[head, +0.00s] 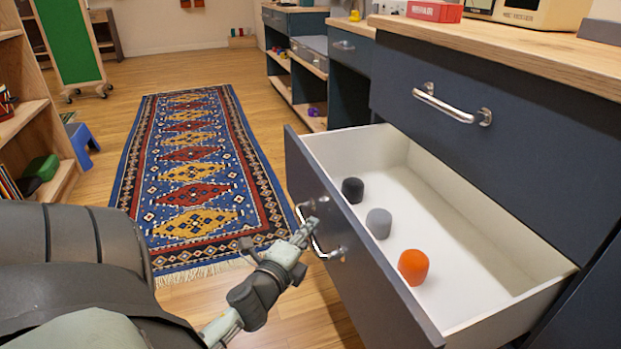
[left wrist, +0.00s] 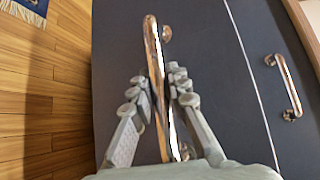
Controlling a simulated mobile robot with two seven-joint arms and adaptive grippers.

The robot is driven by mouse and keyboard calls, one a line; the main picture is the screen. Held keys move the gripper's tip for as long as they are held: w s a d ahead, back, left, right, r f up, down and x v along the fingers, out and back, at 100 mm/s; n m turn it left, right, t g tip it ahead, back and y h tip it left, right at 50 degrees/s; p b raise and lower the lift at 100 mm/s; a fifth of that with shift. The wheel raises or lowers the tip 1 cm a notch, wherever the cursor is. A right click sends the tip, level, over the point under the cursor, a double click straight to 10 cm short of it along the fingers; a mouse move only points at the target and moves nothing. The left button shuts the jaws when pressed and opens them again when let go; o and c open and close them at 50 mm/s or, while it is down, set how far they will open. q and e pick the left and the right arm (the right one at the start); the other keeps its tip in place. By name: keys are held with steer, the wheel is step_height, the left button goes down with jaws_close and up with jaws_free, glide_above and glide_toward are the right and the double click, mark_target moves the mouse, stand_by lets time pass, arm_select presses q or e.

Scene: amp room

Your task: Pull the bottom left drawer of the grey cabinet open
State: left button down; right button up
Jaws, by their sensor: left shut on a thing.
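The lower drawer (head: 365,290) of the grey cabinet stands pulled out, with its white inside showing. Its metal handle (head: 318,250) is on the dark front panel, and it also shows in the left wrist view (left wrist: 153,60). My left gripper (head: 306,232) is at this handle. In the left wrist view its fingers (left wrist: 159,84) lie on both sides of the bar, shut on it. A black piece (head: 352,190), a grey piece (head: 379,223) and an orange piece (head: 413,267) lie in the drawer. My right gripper is in neither view.
The closed upper drawer (head: 520,140) has its own handle (head: 452,107) and sits under a wooden top (head: 510,45). A patterned rug (head: 190,155) lies on the floor to the left of the drawer. Wooden shelves (head: 25,125) stand at the far left.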

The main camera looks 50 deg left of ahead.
arm_select(q)
steer(key=c, duration=1.4)
jaws_free()
steer(key=shift+c, duration=0.2)
steer(key=v, duration=0.7)
steer(key=shift+s, duration=0.2)
steer(key=shift+s+d, duration=0.1)
steer(key=shift+d, duration=0.05)
